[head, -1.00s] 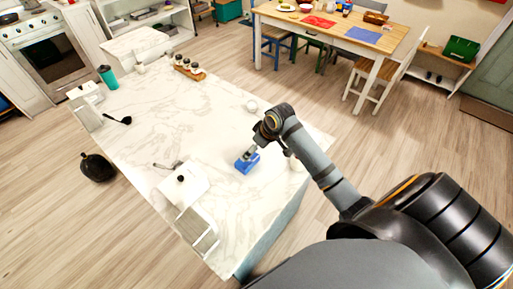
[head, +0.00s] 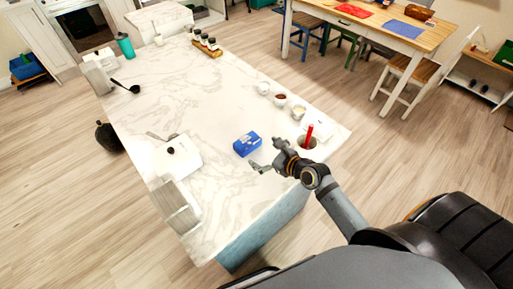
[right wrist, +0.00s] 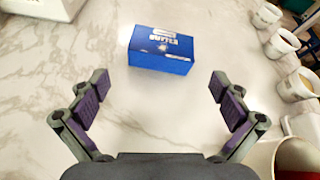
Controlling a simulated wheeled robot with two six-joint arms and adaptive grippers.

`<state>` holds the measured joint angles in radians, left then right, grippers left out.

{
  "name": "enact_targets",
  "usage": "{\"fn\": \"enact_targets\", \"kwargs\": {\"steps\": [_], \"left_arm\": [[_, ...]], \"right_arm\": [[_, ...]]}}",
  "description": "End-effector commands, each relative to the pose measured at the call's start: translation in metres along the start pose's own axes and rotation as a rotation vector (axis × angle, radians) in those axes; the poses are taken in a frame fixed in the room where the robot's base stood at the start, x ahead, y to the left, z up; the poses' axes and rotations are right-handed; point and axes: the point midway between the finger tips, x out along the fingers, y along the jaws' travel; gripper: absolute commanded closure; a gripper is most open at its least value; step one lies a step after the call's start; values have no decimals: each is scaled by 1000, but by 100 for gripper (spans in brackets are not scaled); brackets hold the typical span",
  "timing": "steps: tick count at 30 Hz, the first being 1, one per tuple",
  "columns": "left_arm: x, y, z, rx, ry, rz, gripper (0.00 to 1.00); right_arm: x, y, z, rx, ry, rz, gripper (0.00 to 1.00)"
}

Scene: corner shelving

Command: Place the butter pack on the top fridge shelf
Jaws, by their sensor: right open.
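The butter pack (head: 247,144) is a blue box with a white label, lying on the white marble counter (head: 215,110). It also shows in the right wrist view (right wrist: 161,50), ahead of the fingers. My right gripper (head: 264,154) is open and empty, just to the near right of the pack and apart from it. In the right wrist view its fingers (right wrist: 160,95) are spread wide with bare marble between them. My left gripper is not in view. No fridge shows in these frames.
Several small bowls or cups (head: 281,99) and a container with a red item (head: 308,142) stand right of the pack. The marble around the pack is mostly clear.

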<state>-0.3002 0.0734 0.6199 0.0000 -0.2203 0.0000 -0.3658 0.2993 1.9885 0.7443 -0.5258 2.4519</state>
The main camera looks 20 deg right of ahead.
Motion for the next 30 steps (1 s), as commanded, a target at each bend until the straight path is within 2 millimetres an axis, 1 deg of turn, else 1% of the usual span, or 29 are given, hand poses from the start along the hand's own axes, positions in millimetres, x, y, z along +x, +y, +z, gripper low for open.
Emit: {"fn": "enact_targets", "kwargs": {"steps": [1,3,8,15,18,23,30], "left_arm": [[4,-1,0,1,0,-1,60],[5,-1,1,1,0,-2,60],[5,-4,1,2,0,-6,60],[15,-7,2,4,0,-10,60],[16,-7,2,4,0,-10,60],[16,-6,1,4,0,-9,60],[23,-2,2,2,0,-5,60]], "right_arm": [[0,1,-3,75,-15,-10,0],[-2,1,-3,150,-31,-19,0],[0,0,-1,189,-40,-24,0],[40,-1,-1,188,-40,-25,0],[49,-1,0,186,-39,-23,0],[53,-1,0,183,-38,-23,0],[92,0,-2,184,-39,-23,0]]}}
